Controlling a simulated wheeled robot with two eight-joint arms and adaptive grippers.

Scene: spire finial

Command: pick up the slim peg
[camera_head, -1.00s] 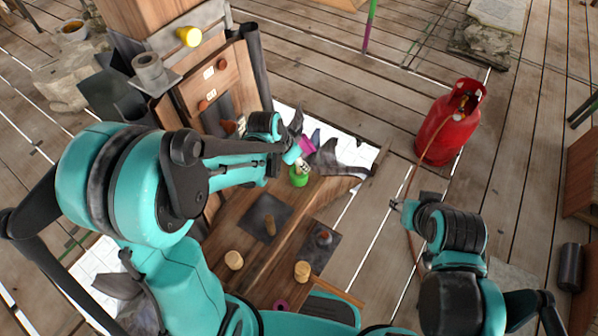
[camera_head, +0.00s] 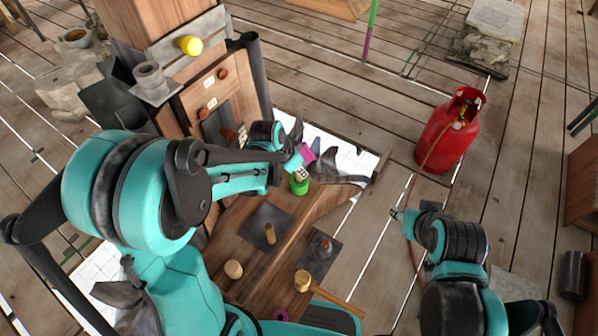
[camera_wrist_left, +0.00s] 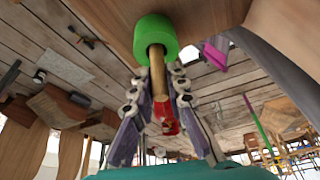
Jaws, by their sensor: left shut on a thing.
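The slim peg is a brass-coloured rod (camera_wrist_left: 158,72) in the left wrist view. One end of it sits in a green round collar (camera_wrist_left: 155,35), which is against the brown wooden bench. The collar also shows in the head view (camera_head: 299,186), at the bench's far end. My left gripper (camera_wrist_left: 160,80) is shut on the rod, with a finger on each side just beside the collar. In the head view my left gripper (camera_head: 301,172) is right over the collar and hides most of the rod. My right gripper (camera_head: 396,214) hangs over the floor, away from the bench; its fingers are too small to read.
A short wooden peg (camera_head: 270,233) stands on a dark plate. A magenta piece (camera_head: 308,154) is close behind my left gripper. A red gas bottle (camera_head: 448,132) stands on the plank floor at right.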

